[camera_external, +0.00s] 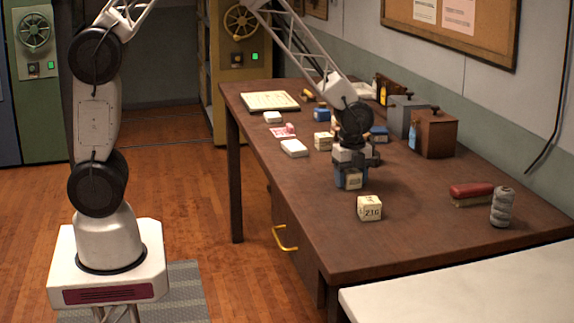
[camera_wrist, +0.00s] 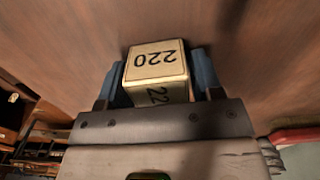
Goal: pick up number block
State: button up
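A cream number block marked 220 (camera_wrist: 155,62) sits between the two blue fingers of my gripper (camera_wrist: 160,80) in the wrist view. The fingers lie against its left and right sides with no clear gap, so my gripper looks shut on it. In the external view my gripper (camera_external: 350,178) points down low over the brown table, with this block (camera_external: 353,180) partly hidden between the fingers. I cannot tell whether the block touches the table. A second cream number block, marked 210 (camera_external: 370,208), stands on the table just in front of my gripper.
A brown box (camera_external: 436,134) and grey box (camera_external: 403,116) are behind. More blocks and a white box (camera_external: 294,148) lie left. The front table area is clear.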

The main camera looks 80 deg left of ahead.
aim_at(348, 171)
jog(key=c, duration=0.6)
jog(key=shift+r, duration=0.15)
jog(key=shift+r, duration=0.55)
jog(key=shift+s+r, duration=0.2)
jog(key=shift+r, duration=0.35)
jog(key=shift+s+r, duration=0.2)
jog(key=shift+r, duration=0.35)
jog(key=s, duration=0.5)
jog(key=s+a+r, duration=0.1)
jog(key=s, duration=0.9)
jog(key=shift+a+r, duration=0.2)
